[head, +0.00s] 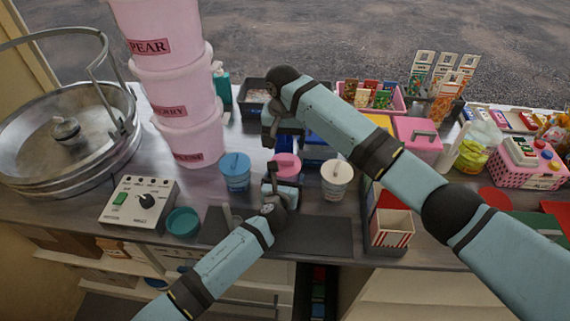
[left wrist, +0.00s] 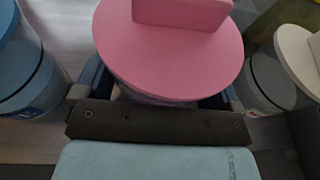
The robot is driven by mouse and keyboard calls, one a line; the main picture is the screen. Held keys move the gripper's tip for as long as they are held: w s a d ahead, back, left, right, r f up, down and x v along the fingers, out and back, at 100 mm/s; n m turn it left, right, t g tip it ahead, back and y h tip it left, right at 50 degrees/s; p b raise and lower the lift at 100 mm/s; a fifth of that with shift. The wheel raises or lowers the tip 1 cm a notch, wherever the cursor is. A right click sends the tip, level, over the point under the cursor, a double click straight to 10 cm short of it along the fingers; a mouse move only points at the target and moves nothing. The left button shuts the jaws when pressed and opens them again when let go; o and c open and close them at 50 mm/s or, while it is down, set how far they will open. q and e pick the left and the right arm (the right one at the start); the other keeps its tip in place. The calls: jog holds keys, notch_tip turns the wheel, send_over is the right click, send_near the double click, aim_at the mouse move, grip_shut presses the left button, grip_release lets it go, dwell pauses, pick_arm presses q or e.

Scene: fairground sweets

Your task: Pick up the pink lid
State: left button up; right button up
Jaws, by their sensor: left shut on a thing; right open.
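The pink lid (head: 286,164) sits on a small tub (left wrist: 150,97) between a blue-lidded tub and a cream-lidded tub. In the left wrist view the lid (left wrist: 165,62) is a flat disc with an upright block handle. My left gripper (head: 283,184) is shut on the tub below the lid, its blue fingers on either side of it. Most of the tub is hidden under the lid. My right gripper (head: 287,138) is open and empty, pointing down just behind the lid in the head view; its fingertips are partly hidden.
The blue tub (head: 235,172) and cream tub (head: 336,179) stand close on either side. Stacked pink buckets (head: 190,140) rise at the left, near a control box (head: 139,203) and teal bowl (head: 183,221). A dark tray (head: 252,96) and a pink box (head: 418,140) stand behind.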

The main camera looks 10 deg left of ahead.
aim_at(285, 160)
jog(key=shift+d+f, duration=0.15)
jog(key=shift+f, duration=3.25)
jog(key=c, duration=1)
